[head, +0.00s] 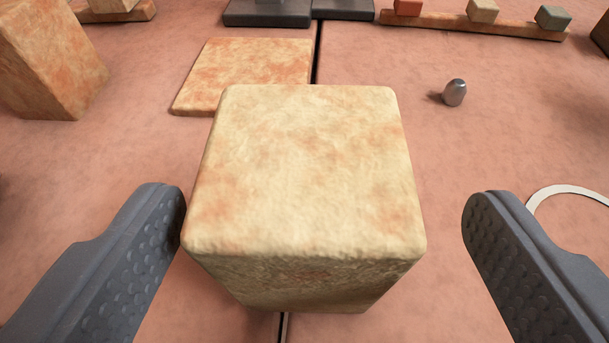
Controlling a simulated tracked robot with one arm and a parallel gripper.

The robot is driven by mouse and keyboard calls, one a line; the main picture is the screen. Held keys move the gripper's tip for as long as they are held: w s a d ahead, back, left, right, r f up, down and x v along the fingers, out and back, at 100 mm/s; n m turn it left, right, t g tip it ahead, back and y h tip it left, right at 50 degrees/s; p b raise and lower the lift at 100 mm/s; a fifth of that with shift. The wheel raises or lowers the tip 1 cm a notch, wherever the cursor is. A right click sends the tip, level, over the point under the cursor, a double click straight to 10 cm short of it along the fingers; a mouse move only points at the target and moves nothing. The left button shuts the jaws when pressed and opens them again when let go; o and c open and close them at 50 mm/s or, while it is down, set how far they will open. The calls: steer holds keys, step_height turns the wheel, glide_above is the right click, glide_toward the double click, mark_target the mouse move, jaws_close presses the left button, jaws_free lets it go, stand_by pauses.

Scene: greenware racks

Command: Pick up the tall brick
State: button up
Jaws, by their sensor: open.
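A tall cream and orange brick (305,170) stands upright in the middle of the head view, seen from above, with its top face large and its front side narrowing downward. My gripper (325,225) is open, with one dark dimpled finger on each side of the brick. The left finger is close to the brick's left edge, and I cannot tell if it touches. A clear gap shows between the brick and the right finger. The brick's far side and the floor behind it are hidden.
A flat orange slab (245,70) lies just behind the brick. Another block (50,60) stands at the left. A small metal piece (455,92) and a white ring (570,190) lie at the right. A ledge with small coloured cubes (470,24) is at the back.

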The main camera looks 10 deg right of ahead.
steer(key=shift+a+f+b+x, duration=0.2)
steer(key=shift+b+x, duration=0.1)
steer(key=shift+x, duration=0.8)
steer(key=shift+a+f+b+x, duration=0.15)
steer(key=shift+b+x, duration=0.15)
steer(key=shift+x, duration=0.8)
steer(key=c, duration=1.3)
steer(key=shift+o, duration=0.2)
steer(key=shift+r, duration=0.15)
